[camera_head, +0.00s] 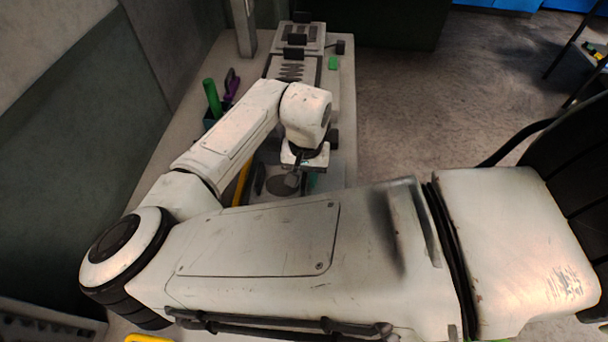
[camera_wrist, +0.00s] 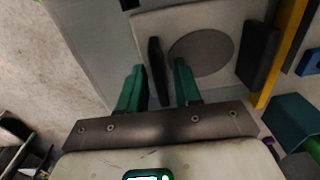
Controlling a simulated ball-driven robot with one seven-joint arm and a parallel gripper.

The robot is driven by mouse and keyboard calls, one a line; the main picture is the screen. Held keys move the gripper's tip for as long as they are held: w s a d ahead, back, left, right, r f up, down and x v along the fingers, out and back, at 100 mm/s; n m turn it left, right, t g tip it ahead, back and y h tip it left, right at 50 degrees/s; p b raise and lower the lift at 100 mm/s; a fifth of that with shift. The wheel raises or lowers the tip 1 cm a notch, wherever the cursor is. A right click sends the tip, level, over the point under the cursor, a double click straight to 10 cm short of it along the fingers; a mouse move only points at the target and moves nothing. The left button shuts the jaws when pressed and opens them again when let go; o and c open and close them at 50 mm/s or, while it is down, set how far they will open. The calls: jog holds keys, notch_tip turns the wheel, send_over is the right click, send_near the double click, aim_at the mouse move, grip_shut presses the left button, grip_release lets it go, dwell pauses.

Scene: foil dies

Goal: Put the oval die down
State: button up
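A flat grey oval disc (camera_wrist: 201,53), which looks like the oval die, lies on a pale plate (camera_wrist: 150,23) in the wrist view. In the head view the grey disc (camera_head: 283,186) shows below my gripper, partly covered. My gripper (camera_wrist: 158,78) has two green fingers set apart, one on each side of a thin black upright piece (camera_wrist: 156,70). I cannot tell whether the fingers touch that piece. The right finger overlaps the disc's edge in the picture. In the head view my gripper (camera_head: 298,181) is low over the plate, its fingers partly hidden.
A black block (camera_wrist: 259,54) stands on the disc's other side, with a yellow bar (camera_wrist: 285,50) beyond it. A teal box (camera_wrist: 292,122) is near the right edge. Green (camera_head: 212,98) and purple (camera_head: 231,84) handles stand left of my arm. Another machine (camera_head: 292,68) is at the back.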

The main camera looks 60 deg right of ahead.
jog(key=shift+o, duration=0.6)
notch_tip(320, 180, up, 12)
jog(key=b, duration=0.1)
jog(key=shift+s, duration=0.15)
jog(key=shift+d, duration=0.1)
